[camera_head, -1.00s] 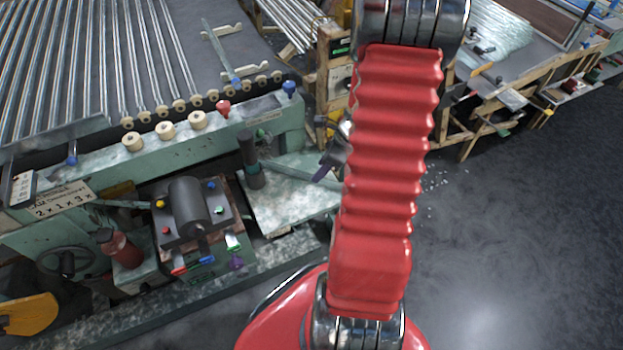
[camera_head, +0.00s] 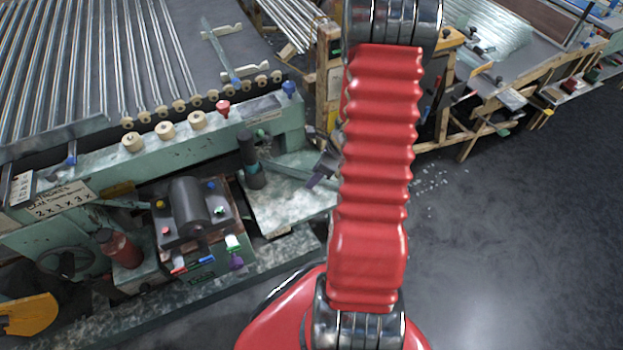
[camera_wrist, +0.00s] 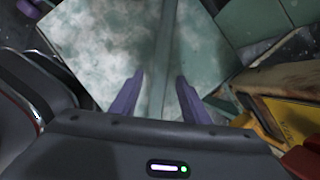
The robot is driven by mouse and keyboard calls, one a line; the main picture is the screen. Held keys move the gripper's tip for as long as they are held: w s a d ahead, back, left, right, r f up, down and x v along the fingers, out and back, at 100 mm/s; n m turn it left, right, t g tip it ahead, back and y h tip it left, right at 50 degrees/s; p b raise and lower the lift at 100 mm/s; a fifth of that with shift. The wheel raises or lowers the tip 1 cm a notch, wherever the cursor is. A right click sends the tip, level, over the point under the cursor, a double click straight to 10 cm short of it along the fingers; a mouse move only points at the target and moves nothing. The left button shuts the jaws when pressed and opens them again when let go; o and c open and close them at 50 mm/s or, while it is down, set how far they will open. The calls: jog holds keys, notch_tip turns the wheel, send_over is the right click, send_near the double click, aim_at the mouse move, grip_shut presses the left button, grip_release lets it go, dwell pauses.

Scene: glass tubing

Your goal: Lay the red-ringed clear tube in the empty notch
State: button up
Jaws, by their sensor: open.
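A pale, clear tube-like strip (camera_head: 287,169) lies on the mottled green plate (camera_head: 280,205) in the head view. I cannot make out a red ring on it. In the wrist view the strip (camera_wrist: 163,50) runs lengthwise between the purple fingers of my gripper (camera_wrist: 159,80), which is open; I cannot tell how far above it the fingers are. In the head view my gripper (camera_head: 318,178) is partly hidden by my red arm. Two cream notched supports (camera_head: 222,32) stand on the grey table, with a blue-ringed clear tube (camera_head: 217,50) across them.
Several long glass tubes (camera_head: 90,60) lie on the grey table at left. A yellow object (camera_wrist: 290,118) is right of my gripper. Open floor (camera_head: 500,240) lies at right.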

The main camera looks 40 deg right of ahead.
aim_at(310, 175)
jog(key=shift+c, duration=0.2)
grip_shut()
dwell(0.3)
jog(key=shift+r, duration=0.15)
jog(key=shift+r, duration=1.4)
jog(key=shift+s+d+r, duration=0.15)
jog(key=shift+s+r, duration=0.05)
jog(key=shift+r, duration=0.05)
jog(key=s+d, duration=0.3)
jog(key=s, duration=0.2)
jog(key=s+d, duration=0.2)
jog(key=s, duration=0.3)
jog(key=s+d, duration=0.3)
jog(key=s, duration=0.2)
jog(key=shift+s+d, duration=0.1)
jog(key=shift+d, duration=0.25)
